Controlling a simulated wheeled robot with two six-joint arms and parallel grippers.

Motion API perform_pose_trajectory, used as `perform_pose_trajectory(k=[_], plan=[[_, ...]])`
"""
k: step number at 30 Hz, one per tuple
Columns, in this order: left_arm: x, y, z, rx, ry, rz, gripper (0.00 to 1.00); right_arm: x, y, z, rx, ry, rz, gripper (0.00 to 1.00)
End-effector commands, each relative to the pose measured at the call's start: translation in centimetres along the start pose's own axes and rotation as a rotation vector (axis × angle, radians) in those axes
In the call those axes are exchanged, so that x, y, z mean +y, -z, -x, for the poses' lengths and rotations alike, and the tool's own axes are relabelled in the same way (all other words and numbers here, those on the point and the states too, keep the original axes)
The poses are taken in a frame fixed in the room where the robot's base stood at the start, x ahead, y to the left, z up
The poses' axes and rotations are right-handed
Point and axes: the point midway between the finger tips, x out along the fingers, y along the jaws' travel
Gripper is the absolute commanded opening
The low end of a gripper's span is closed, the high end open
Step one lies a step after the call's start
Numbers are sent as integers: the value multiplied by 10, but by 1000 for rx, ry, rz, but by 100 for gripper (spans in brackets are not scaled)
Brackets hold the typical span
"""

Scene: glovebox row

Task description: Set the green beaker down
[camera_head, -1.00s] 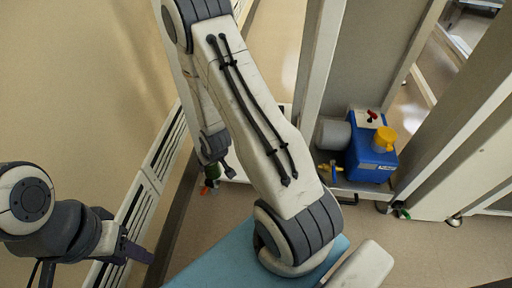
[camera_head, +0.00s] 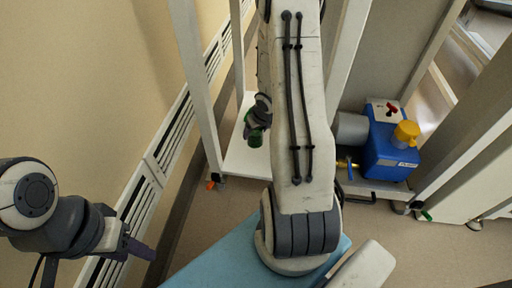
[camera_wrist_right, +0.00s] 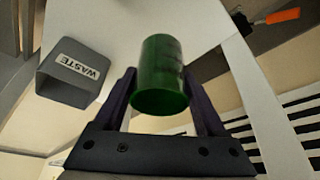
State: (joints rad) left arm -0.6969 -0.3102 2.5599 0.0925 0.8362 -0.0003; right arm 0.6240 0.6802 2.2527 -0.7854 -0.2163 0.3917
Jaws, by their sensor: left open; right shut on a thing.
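The green beaker (camera_wrist_right: 160,72) is held between the two dark fingers of my right gripper (camera_wrist_right: 163,88) in the right wrist view. The gripper is shut on it. In the head view, the beaker (camera_head: 256,138) is small, just below my right gripper (camera_head: 257,120), over or in front of a white shelf (camera_head: 243,160). I cannot tell whether its base touches anything. My left gripper (camera_head: 138,248) is at the lower left of the head view, open, empty and far from the beaker.
A grey bin marked WASTE (camera_wrist_right: 75,72) is left of the beaker in the right wrist view. A blue pump with a yellow cap (camera_head: 390,150) stands on a low shelf at right. White frame posts (camera_head: 198,90) stand around the shelf. A vented wall strip (camera_head: 140,205) runs along the left.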

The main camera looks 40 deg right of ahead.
Motion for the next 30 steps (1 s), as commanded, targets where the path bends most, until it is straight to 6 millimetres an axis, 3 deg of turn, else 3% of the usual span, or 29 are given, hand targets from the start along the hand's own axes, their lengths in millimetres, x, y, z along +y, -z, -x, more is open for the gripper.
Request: perform_pose_trajectory(k=[1,3,11,18,30], plan=[[-1,-1,-17,0,0,0,50,1,-7,-16,0,0,-2,12],[-2,-2,-28,0,0,0,50,1,-12,-27,0,0,-3,12],[-3,-2,-43,0,0,0,50,-1,-17,-43,1,1,2,12],[-5,-4,-70,0,0,0,50,-2,-28,-71,1,1,2,12],[-5,-4,-72,0,0,0,50,-3,-29,-73,1,2,4,12]])
